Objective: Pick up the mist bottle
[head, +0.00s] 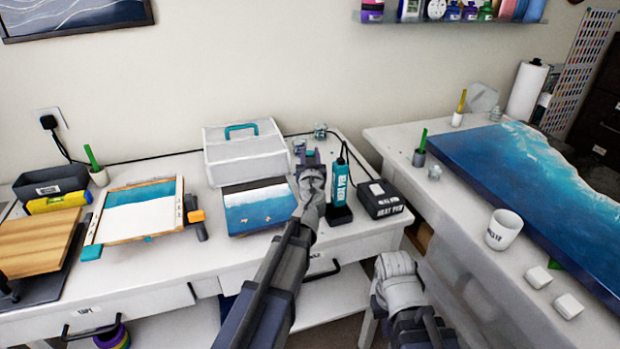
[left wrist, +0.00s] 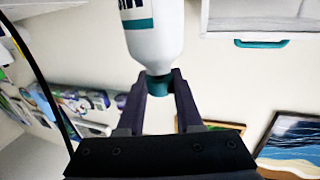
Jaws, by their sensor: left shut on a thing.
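The mist bottle is white with a teal label and a teal neck. In the left wrist view the bottle (left wrist: 152,42) hangs neck-down in the picture, between my fingers. My left gripper (left wrist: 163,92) is shut on its teal neck.
The white box (head: 245,158) stands close left of the gripper, with a seascape panel (head: 262,212) in front. A teal tool (head: 341,184) stands upright close to the right, beside a black box (head: 380,198). Small glass jars (head: 320,131) are behind. A cord runs along the wall.

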